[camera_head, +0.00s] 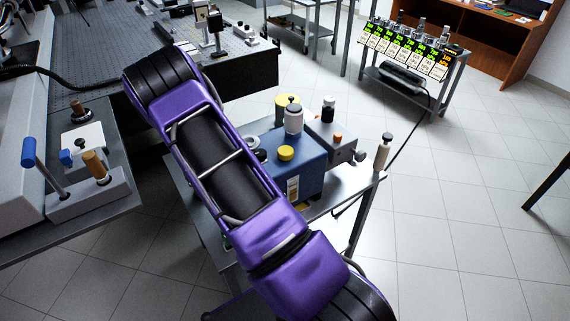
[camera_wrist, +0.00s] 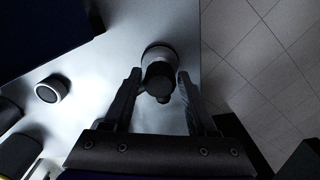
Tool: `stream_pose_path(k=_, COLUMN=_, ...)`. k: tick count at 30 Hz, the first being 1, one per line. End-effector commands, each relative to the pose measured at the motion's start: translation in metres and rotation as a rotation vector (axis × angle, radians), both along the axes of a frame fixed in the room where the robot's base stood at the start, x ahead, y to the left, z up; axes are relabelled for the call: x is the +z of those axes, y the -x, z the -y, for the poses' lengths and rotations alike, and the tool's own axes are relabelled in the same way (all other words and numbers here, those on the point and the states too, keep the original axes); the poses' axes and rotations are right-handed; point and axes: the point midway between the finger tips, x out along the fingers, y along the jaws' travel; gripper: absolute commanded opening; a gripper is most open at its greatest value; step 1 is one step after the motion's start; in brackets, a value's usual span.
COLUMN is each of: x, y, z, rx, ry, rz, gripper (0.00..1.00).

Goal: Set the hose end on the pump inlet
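A blue pump (camera_head: 298,165) with a grey section at its right stands on a metal cart. A yellow cap (camera_head: 286,153) and a white, dark-topped fitting (camera_head: 293,118) are on or beside it. I cannot tell which part is the inlet. In the wrist view, my gripper (camera_wrist: 158,72) is open, its fingers on either side of a dark, round-topped piece (camera_wrist: 160,78) with a paler collar. This may be the hose end; contact with the fingers is not clear. In the head view my purple arm hides the gripper.
A short ringed cylinder (camera_wrist: 52,88) lies on the cart top (camera_wrist: 95,75) at left. A beige post with a dark top (camera_head: 383,152) stands at the cart's right corner. An optical table (camera_head: 85,75) is at left. Tiled floor (camera_head: 450,200) is open at right.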

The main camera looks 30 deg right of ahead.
Motion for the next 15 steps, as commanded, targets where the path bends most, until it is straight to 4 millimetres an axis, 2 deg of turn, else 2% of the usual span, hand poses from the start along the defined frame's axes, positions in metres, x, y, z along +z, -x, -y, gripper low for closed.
stream_pose_path(k=1, x=0.0, y=0.0, z=0.0, rx=0.0, ry=0.0, rz=0.0, gripper=0.47)
stream_pose_path(k=9, x=0.0, y=0.0001, z=0.0, rx=0.0, ry=0.0, rz=0.0, gripper=0.0)
stream_pose_path(k=15, x=0.0007, y=-0.0001, z=0.0, rx=0.0, ry=0.0, rz=0.0, gripper=0.0)
